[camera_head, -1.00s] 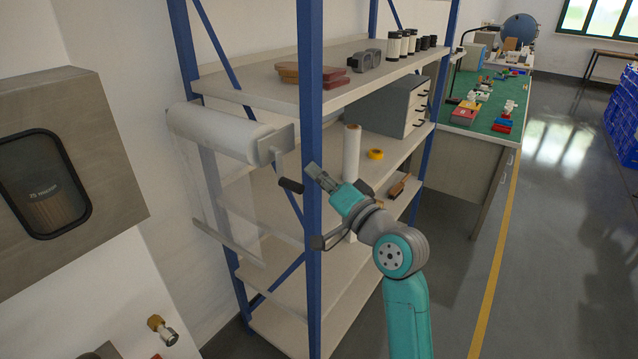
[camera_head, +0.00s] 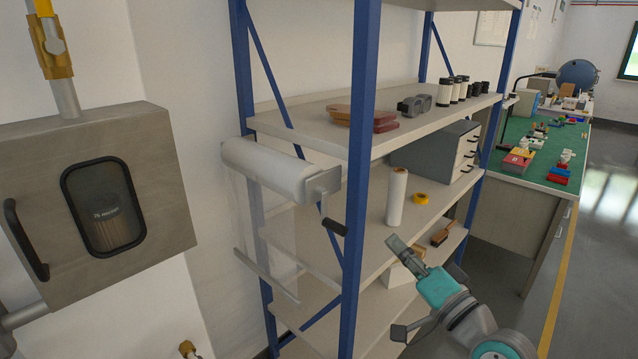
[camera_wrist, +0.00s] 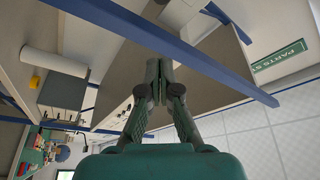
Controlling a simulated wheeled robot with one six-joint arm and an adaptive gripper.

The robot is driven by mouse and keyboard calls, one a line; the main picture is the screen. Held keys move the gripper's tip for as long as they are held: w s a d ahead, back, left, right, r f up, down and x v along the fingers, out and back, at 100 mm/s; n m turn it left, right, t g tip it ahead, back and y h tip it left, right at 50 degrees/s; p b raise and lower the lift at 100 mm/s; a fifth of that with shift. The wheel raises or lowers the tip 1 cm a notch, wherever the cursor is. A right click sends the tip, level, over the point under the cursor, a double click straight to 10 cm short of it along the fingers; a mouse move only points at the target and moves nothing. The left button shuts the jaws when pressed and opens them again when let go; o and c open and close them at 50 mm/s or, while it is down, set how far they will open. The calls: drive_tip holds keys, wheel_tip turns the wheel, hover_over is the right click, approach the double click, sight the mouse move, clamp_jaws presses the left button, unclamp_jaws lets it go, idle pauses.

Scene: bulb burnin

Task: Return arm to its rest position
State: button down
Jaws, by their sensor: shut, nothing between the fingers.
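My gripper (camera_head: 398,246) is in the lower right middle of the head view, in front of the shelf rack, pointing up and to the left. In the wrist view my gripper (camera_wrist: 158,66) has its two fingers together, with nothing between them. My teal and grey arm runs from it down to the bottom right of the head view. In the head view the gripper overlaps a lower shelf near the brushes; I cannot tell how far apart they are.
The blue-posted rack (camera_head: 361,190) carries a white roll (camera_head: 396,198), yellow tape (camera_head: 420,198), brushes (camera_head: 430,240) and a grey drawer cabinet (camera_head: 440,150). A roll holder with a crank handle (camera_head: 333,227) projects at left. A metal cabinet (camera_head: 150,170) hangs farther left. A green-topped bench (camera_head: 515,150) stands right.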

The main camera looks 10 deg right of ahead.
drive_tip(key=s+a+f+g+h, duration=0.1)
drive_tip(key=s+f+h, duration=0.2)
drive_tip(key=s+f, duration=0.75)
drive_tip(key=s+a+f+g+h, duration=0.1)
drive_tip(key=s+f+h, duration=0.45)
drive_tip(key=f, duration=0.85)
drive_tip(key=s+a+f+n+g, duration=0.1)
drive_tip(key=s+n, duration=0.2)
drive_tip(key=s, duration=1)
drive_tip(key=s+a+f+n+g+y, duration=0.1)
drive_tip(key=s+n, duration=0.3)
drive_tip(key=s, duration=1)
drive_tip(key=shift+s+f, duration=0.25)
drive_tip(key=shift+f, duration=0.3)
drive_tip(key=shift+y, duration=0.25)
